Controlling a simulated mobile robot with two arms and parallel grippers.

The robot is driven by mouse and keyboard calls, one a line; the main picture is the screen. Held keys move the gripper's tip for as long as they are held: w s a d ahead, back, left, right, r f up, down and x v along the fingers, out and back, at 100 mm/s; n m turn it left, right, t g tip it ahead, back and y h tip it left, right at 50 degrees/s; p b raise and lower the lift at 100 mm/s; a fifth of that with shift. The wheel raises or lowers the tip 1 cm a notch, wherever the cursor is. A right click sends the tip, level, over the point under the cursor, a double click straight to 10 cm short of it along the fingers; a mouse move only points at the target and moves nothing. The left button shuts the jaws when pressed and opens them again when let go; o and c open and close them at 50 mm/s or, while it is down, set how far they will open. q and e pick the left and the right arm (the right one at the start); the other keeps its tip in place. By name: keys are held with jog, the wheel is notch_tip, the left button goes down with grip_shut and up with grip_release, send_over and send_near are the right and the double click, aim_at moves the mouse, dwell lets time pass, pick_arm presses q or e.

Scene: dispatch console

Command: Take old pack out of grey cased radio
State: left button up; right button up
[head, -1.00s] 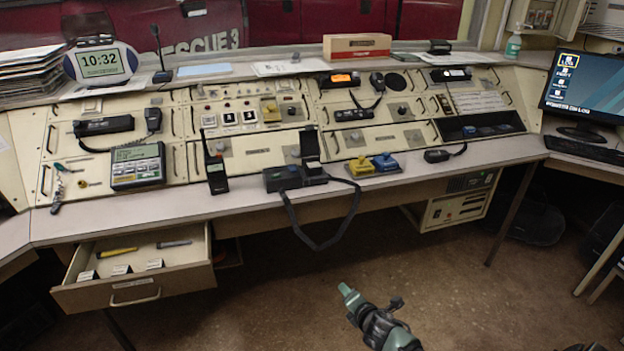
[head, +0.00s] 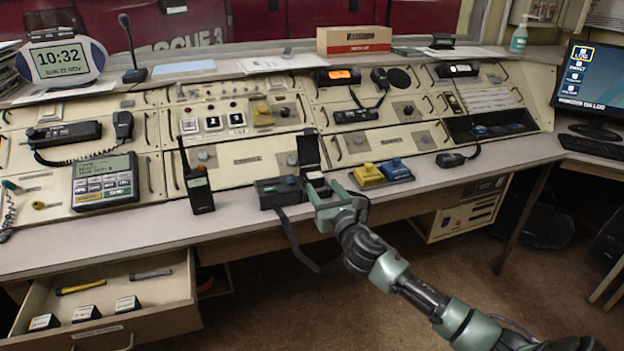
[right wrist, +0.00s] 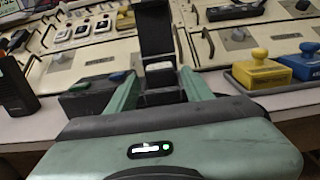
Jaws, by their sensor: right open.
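The grey cased radio (head: 277,193) lies at the front edge of the console desk with its strap hanging over. It also shows in the right wrist view (right wrist: 88,101). Its black lid (head: 308,151) stands open at the right end. Under the lid a dark block with a pale top (head: 317,181), seemingly the old pack, sits in the bay. My right gripper (head: 328,188) is open at that end of the radio. In the right wrist view its fingers (right wrist: 160,78) lie either side of the bay; contact cannot be told. My left gripper is not in view.
A yellow block (head: 367,175) and a blue block (head: 397,170) stand just right of the radio. A black handheld radio (head: 199,190) stands to the left. An open drawer (head: 165,322) juts out at lower left. The desk between handheld and cased radio is clear.

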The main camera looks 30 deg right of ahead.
aim_at(317, 179)
jog(key=b+x, duration=0.1)
jog(key=x, duration=0.6)
jog(key=shift+w, duration=0.15)
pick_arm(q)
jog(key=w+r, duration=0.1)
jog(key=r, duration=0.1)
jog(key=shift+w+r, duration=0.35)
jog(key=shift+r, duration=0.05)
pick_arm(e)
grip_shut()
